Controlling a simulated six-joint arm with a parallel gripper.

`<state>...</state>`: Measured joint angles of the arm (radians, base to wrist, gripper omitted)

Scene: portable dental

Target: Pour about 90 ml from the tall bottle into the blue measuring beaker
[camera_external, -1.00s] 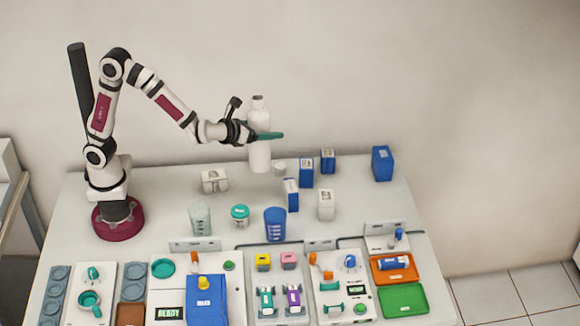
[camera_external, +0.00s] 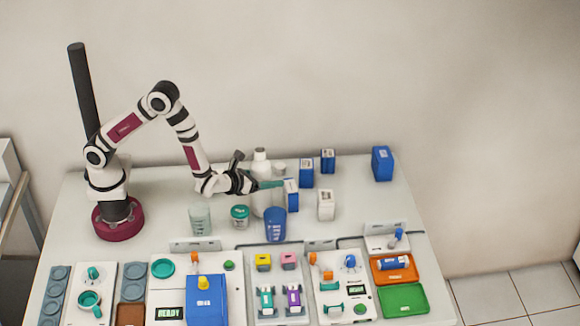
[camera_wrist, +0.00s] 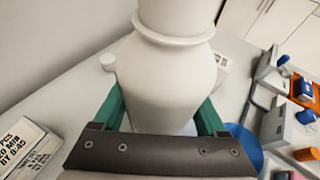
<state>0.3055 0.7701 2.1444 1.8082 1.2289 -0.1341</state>
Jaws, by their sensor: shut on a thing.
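The tall white bottle (camera_external: 260,164) is upright in my gripper (camera_external: 268,185), just behind and left of the blue measuring beaker (camera_external: 275,225) in the external view. My gripper is shut around the bottle's body. In the wrist view the bottle (camera_wrist: 165,75) fills the middle, between the green fingers of my gripper (camera_wrist: 160,112). Part of the beaker (camera_wrist: 246,142) shows beyond the right finger. The bottle's lower part is partly hidden, and I cannot tell if its base touches the table. The beaker stands upright; its contents cannot be seen.
A teal-lidded jar (camera_external: 239,215) and a pale cup (camera_external: 200,220) stand left of the beaker. Blue boxes (camera_external: 306,173) and a white box (camera_external: 326,204) stand to the right. Trays and devices fill the front. The table's back right is fairly clear.

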